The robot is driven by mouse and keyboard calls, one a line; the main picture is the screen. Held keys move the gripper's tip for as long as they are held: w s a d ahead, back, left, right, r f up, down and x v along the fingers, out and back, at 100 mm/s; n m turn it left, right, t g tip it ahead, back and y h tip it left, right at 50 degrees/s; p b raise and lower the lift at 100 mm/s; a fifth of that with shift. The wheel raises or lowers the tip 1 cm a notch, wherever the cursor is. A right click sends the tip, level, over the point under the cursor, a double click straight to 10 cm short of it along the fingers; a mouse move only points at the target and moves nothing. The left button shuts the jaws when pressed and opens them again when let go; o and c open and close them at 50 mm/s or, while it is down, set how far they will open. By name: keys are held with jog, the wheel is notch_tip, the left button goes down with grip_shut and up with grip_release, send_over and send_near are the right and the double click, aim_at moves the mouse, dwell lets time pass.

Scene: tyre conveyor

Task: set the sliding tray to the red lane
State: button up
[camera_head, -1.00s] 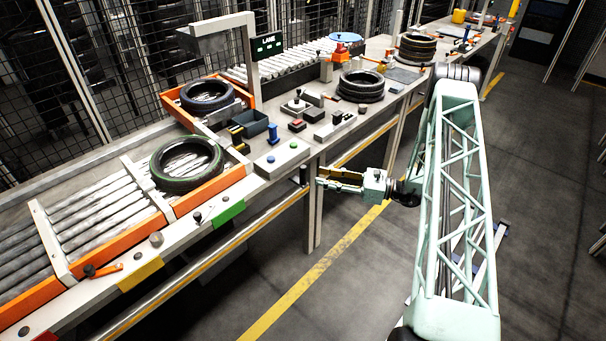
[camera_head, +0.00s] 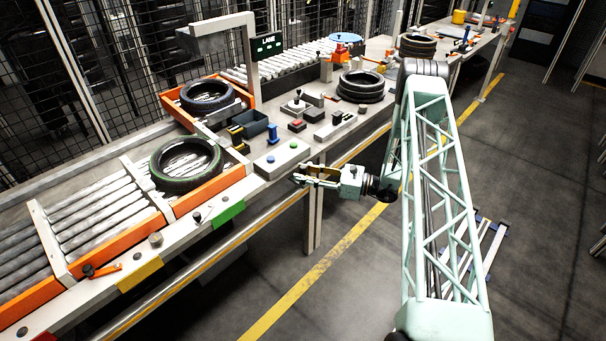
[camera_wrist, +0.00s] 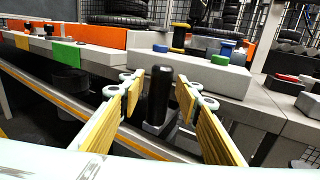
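A black upright post (camera_wrist: 160,95) on a small grey base (camera_wrist: 156,128) stands at the bench's front rail, below the button box. My gripper (camera_head: 304,174) is open, with one finger on each side of the post; in the wrist view my gripper (camera_wrist: 157,88) shows gaps to it. Green (camera_head: 229,213), yellow (camera_head: 140,274) and red (camera_head: 44,337) lane marks run along the bench's front edge, red furthest from my gripper. An orange-edged tray (camera_head: 178,112) holds a tyre (camera_head: 207,95). I cannot tell whether this tray or the post's carriage is the sliding one.
Another tyre (camera_head: 187,165) lies on the rollers (camera_head: 95,215) at the left. A button box (camera_head: 282,160) sits on the bench above my gripper. The front rail (camera_head: 200,284) runs left below the marks, with free space before it. A lane sign (camera_head: 267,45) stands behind.

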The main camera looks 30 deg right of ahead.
jog(key=shift+c, duration=0.4)
grip_shut()
jog(key=shift+a, duration=0.15)
